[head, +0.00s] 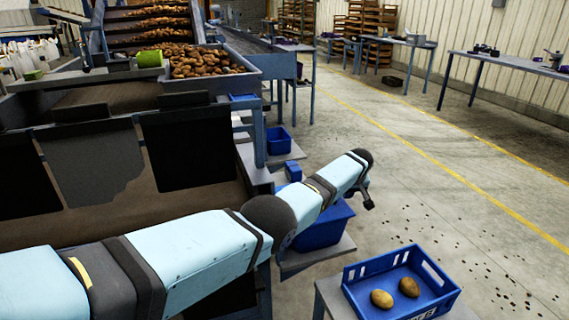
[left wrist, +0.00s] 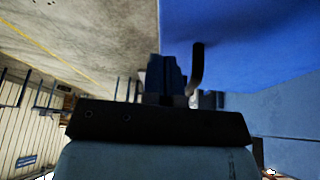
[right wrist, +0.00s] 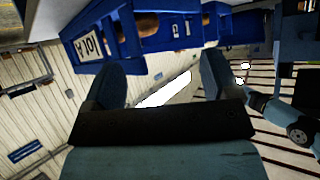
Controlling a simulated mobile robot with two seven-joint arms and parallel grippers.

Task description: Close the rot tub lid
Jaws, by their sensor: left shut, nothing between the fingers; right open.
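A blue tub (head: 325,232), which looks like the rot tub, stands on a low shelf beside the grader, partly hidden behind my left arm. I cannot make out its lid in the head view. A large blue surface (left wrist: 255,35) fills the upper right of the left wrist view, close to the fingers; I cannot tell whether it is lid or tub wall. My left gripper (left wrist: 166,72) is shut and empty, and a dark curved bar (left wrist: 197,68) stands beside its fingers. In the head view my left gripper (head: 368,197) hangs past the tub. My right gripper (right wrist: 160,78) is open and empty.
A blue crate (head: 348,282) with two potatoes stands on a stand at the lower right; a labelled blue crate (right wrist: 145,40) shows in the right wrist view. The grader's blue post (head: 258,135) and frame are left of the tub.

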